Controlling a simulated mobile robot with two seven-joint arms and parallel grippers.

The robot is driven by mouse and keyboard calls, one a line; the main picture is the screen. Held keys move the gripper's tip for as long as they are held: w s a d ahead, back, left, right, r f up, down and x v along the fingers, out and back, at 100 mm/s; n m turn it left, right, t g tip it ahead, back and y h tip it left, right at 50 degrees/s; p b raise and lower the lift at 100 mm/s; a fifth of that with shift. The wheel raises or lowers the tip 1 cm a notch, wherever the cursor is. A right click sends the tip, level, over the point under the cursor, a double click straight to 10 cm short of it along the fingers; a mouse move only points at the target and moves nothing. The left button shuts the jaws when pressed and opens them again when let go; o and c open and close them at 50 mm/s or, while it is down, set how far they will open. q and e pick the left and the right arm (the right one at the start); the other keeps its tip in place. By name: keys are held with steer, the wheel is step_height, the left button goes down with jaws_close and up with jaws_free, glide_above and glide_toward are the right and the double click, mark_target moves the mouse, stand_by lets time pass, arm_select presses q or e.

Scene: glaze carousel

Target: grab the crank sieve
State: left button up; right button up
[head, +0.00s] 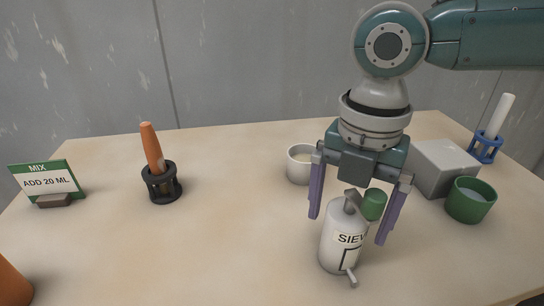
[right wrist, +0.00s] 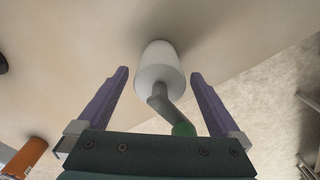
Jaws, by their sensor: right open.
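The crank sieve (head: 342,240) is a white cylinder labelled "SIEV", with a grey crank and a green knob (head: 374,204) on top and a small spout low at its front. It stands upright on the table. My right gripper (head: 347,228) is open above it, one purple finger on each side of its upper part, without visible contact. In the right wrist view the sieve (right wrist: 159,66) lies beyond and between the open fingertips (right wrist: 160,75), with its crank reaching back toward the palm. My left gripper is not in view.
A white cup (head: 300,165) stands behind the sieve. A grey block (head: 440,168), a green cup (head: 470,201) and a blue holder with a white stick (head: 487,146) are at right. An orange tool in a black holder (head: 162,185) and a "MIX" sign (head: 46,182) are at left.

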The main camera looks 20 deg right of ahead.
steer(key=c, duration=1.5)
